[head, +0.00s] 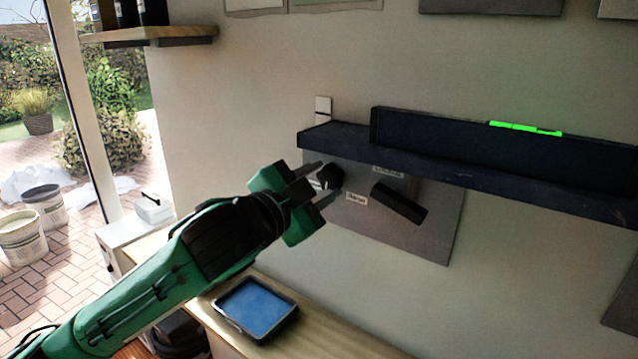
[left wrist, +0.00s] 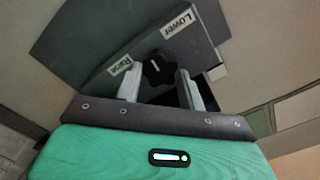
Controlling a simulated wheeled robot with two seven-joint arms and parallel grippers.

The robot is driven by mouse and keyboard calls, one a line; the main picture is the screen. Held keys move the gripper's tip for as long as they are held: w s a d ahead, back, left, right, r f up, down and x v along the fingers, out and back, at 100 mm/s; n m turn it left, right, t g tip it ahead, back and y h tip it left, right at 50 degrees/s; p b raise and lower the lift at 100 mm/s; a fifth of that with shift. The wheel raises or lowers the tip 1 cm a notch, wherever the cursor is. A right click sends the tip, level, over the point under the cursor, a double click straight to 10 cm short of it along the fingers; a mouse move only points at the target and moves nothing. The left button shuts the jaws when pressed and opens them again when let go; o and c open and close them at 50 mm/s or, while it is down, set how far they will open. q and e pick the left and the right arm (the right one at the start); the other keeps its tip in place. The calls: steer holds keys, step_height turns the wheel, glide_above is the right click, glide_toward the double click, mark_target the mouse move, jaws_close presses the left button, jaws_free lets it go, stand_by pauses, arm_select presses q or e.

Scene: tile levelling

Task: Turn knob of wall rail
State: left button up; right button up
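The wall rail (head: 480,172) is a long dark bar on the wall. Below it is a grey plate (head: 440,232) with two small labels. A black knob (head: 330,177) sits at the plate's left. My left gripper (head: 326,182) is open, with its two fingers on either side of the knob. In the left wrist view the knob (left wrist: 157,70) shows between the spread fingertips of the left gripper (left wrist: 158,80); I cannot tell whether they touch it. The labels there read "Lower" (left wrist: 178,22) and, less clearly, "Raise" (left wrist: 120,65). My right gripper is not in view.
A black handle-like bar (head: 399,203) sticks out right of the knob. A dark block with a lit green strip (head: 525,128) stands on the rail. Below, a wooden bench (head: 325,325) carries a blue tray (head: 257,308). A shelf (head: 160,36) is at upper left.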

arm_select(q)
steer(key=shift+c, duration=0.3)
steer(key=shift+r+m, duration=0.1)
steer(key=shift+m, duration=0.3)
steer(key=shift+m+p, duration=0.8)
steer(key=shift+m, duration=0.2)
steer(key=m+p, duration=0.1)
steer(key=m, duration=0.2)
steer(key=shift+m+p, duration=0.3)
steer(key=shift+m, duration=0.1)
steer(key=shift+m+p, duration=0.3)
steer(key=shift+m, duration=0.6)
steer(key=o, duration=1)
steer(key=shift+c, duration=0.2)
